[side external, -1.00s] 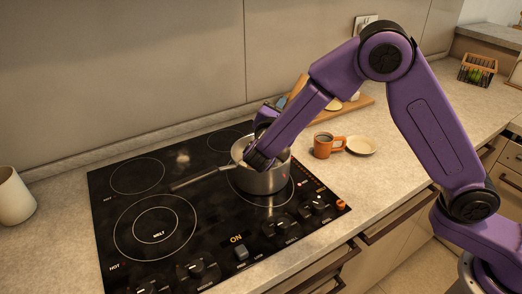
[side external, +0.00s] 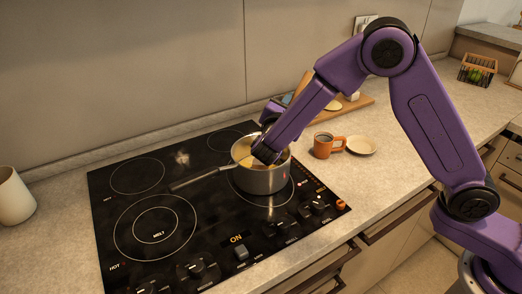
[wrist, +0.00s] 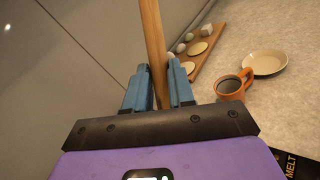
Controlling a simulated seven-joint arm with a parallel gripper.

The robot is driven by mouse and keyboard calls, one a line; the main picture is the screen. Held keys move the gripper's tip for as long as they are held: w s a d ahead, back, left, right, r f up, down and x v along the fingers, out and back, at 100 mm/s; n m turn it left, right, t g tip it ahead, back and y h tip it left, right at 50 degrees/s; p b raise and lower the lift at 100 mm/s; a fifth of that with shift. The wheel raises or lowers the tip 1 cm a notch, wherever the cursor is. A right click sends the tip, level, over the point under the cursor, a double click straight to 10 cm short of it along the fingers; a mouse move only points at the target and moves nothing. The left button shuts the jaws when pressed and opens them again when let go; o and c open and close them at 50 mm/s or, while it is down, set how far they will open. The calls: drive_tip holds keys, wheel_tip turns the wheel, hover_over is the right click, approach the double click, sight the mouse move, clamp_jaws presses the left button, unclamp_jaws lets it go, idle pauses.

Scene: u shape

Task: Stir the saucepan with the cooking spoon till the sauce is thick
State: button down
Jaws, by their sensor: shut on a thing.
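In the wrist view, the blue fingers of my gripper (wrist: 159,90) are shut on the wooden handle of the cooking spoon (wrist: 154,45). The spoon's lower end is hidden by my gripper and the pan.
The cooktop (side external: 130,220) has a lit "ON" label and knobs in front. An orange mug (side external: 323,146) and a cream saucer (side external: 361,145) stand right of the pan. A wooden board (side external: 355,104) with food lies behind. A white vase (side external: 13,197) stands far left.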

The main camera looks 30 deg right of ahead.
idle(0.3)
drive_tip(key=shift+d+r, duration=0.95)
drive_tip(key=shift+r, duration=0.55)
drive_tip(key=shift+d+r, duration=0.9)
drive_tip(key=shift+r, duration=0.65)
drive_tip(key=shift+d+r, duration=0.95)
drive_tip(key=shift+r, duration=0.65)
